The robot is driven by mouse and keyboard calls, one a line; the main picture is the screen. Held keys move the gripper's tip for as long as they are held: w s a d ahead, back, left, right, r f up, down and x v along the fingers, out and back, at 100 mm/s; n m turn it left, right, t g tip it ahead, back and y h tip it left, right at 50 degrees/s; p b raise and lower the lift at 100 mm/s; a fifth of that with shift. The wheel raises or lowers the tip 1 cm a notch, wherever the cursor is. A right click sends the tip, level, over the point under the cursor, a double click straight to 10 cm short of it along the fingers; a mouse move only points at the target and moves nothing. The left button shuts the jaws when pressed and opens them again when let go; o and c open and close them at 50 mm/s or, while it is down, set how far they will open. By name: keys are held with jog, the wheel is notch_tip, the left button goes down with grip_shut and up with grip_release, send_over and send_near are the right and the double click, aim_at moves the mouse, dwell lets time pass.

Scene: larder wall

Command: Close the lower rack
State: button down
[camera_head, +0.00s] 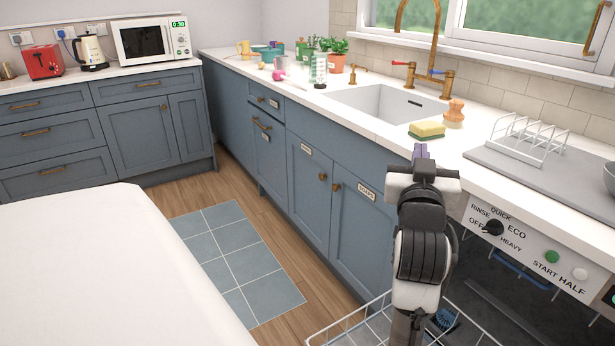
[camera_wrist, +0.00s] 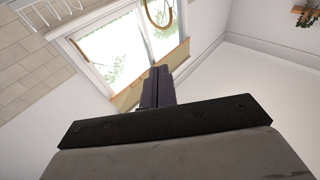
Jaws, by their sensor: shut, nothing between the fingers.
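The lower rack (camera_head: 350,317) is a white wire basket at the bottom of the head view. It sticks out in front of the dishwasher, and its near part is cut off by the picture edge. My arm hides its middle. A blue item (camera_head: 445,318) shows in it beside my arm. The dishwasher (camera_head: 540,250) has a white control panel over a dark opening. My gripper (camera_head: 421,152) is shut and empty, pointing up above the rack near the counter edge. In the wrist view its fingers (camera_wrist: 156,76) are together, with the window behind them.
The counter holds a sponge (camera_head: 427,129), a wooden-topped brush (camera_head: 454,112), a sink (camera_head: 380,103) and a white dish stand (camera_head: 530,139) to the right. A white surface (camera_head: 90,260) fills the lower left. The floor with a blue tiled mat (camera_head: 235,262) is clear between.

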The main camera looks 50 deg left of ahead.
jog(key=w+d+f+m+g+h+p, duration=0.1)
jog(key=w+d+f+m+h+p, duration=0.2)
jog(key=w+d+f+h+p, duration=0.4)
notch_tip(320, 180, down, 6)
jog(key=g+p, duration=0.2)
jog(key=p, duration=0.2)
jog(key=s+a+f+n+g+p, duration=0.1)
jog(key=s+a+f+n+g, duration=0.1)
jog(key=s+a+f, duration=0.45)
jog(key=s+a+f+n+g, duration=0.2)
jog(key=s+a+f+n, duration=0.15)
jog(key=s+f, duration=0.6)
jog(key=s+a+f+n+g+p, duration=0.1)
jog(key=s+a+f+g, duration=0.1)
jog(key=s+a+f, duration=0.6)
jog(key=s+d+f+n+g+h, duration=0.1)
jog(key=s+d+f+n, duration=0.25)
jog(key=s+f, duration=0.7)
jog(key=w+r+p+x, duration=0.1)
jog(key=x, duration=1)
jog(key=shift+w+f+n, duration=0.2)
jog(key=shift+w+n, duration=0.1)
jog(key=shift+w, duration=0.35)
